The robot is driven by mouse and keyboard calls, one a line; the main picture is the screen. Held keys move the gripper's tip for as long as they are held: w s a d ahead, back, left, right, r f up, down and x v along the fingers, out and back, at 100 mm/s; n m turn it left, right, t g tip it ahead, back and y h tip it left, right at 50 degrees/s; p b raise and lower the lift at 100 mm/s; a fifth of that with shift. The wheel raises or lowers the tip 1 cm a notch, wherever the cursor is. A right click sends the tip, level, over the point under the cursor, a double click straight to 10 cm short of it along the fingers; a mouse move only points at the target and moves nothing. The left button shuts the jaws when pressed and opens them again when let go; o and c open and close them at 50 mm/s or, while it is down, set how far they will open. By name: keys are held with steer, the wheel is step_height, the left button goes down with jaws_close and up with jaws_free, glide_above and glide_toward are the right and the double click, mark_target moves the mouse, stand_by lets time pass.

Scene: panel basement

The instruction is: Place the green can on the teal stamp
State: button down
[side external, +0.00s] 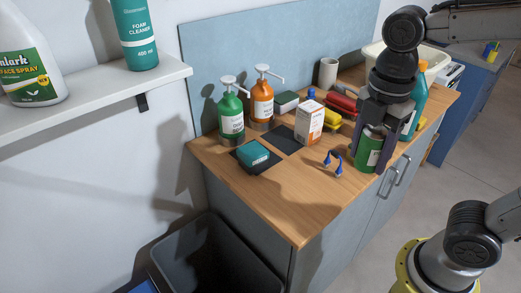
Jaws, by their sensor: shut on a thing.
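A green can (372,146) with a pale label is between the fingers of my gripper (369,155) at the right front of the wooden counter. My gripper points down and is shut on the can, which looks upright. I cannot tell whether the can's base touches the counter. The teal stamp (254,152), a small teal block with a dark lower part, sits at the left front of the counter, on or beside a dark square mat. My gripper is well to the right of it.
Green (231,112) and orange (263,100) pump bottles stand behind the stamp. A teal bottle (416,96) stands close right of my gripper. The counter's front left (285,205) is clear.

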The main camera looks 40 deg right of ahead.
steer(key=w+a+r, duration=0.1)
steer(key=w+r, duration=0.1)
steer(key=w, duration=0.4)
steer(key=w+a+r, duration=0.1)
steer(key=w+r, duration=0.1)
steer(key=w, duration=0.4)
glide_above(253, 150)
steer(key=s, duration=0.1)
steer(key=shift+m, duration=0.4)
step_height(253, 150, down, 10)
steer(key=shift+s+d, duration=0.1)
steer(key=shift+d, duration=0.05)
steer(key=shift+w+f, duration=0.5)
steer(key=shift+f, duration=0.05)
steer(key=shift+w+f, duration=0.2)
steer(key=shift+f, duration=1.55)
steer(key=shift+f, duration=0.2)
steer(key=shift+c, duration=1)
jaws_free()
